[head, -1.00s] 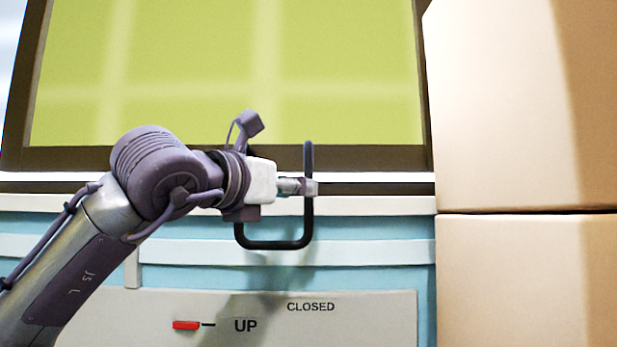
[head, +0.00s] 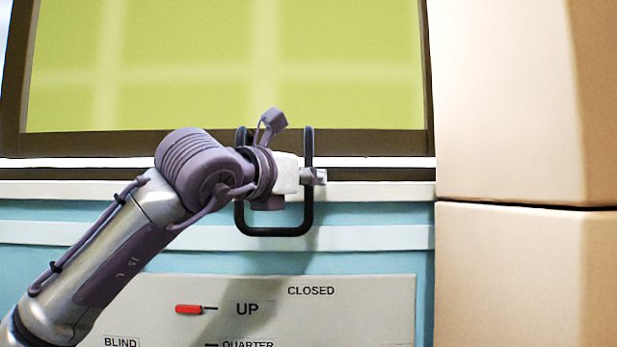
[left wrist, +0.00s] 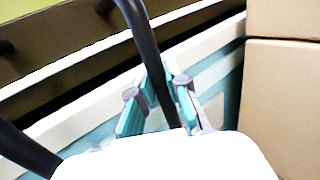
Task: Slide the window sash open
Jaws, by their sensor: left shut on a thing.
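The window sash is a green pane in a dark brown frame (head: 370,144). It stands above a pale sill, with a bright strip and a dark strip under its lower rail. A black U-shaped handle (head: 272,231) hangs in front of the lower rail and reaches below the sill. My left gripper (head: 313,177) comes in from the left and is shut on the handle's right upright. In the left wrist view the upright runs between the teal-padded fingers (left wrist: 160,95), and the handle's other upright (left wrist: 25,150) is at lower left. My right gripper is out of view.
Stacked cardboard boxes (head: 525,100) stand close to the window's right side. Below the sill, a grey panel (head: 370,310) carries a red marker (head: 189,309) beside "UP", with "CLOSED", "QUARTER" and "BLIND" also readable. My left arm covers the lower left.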

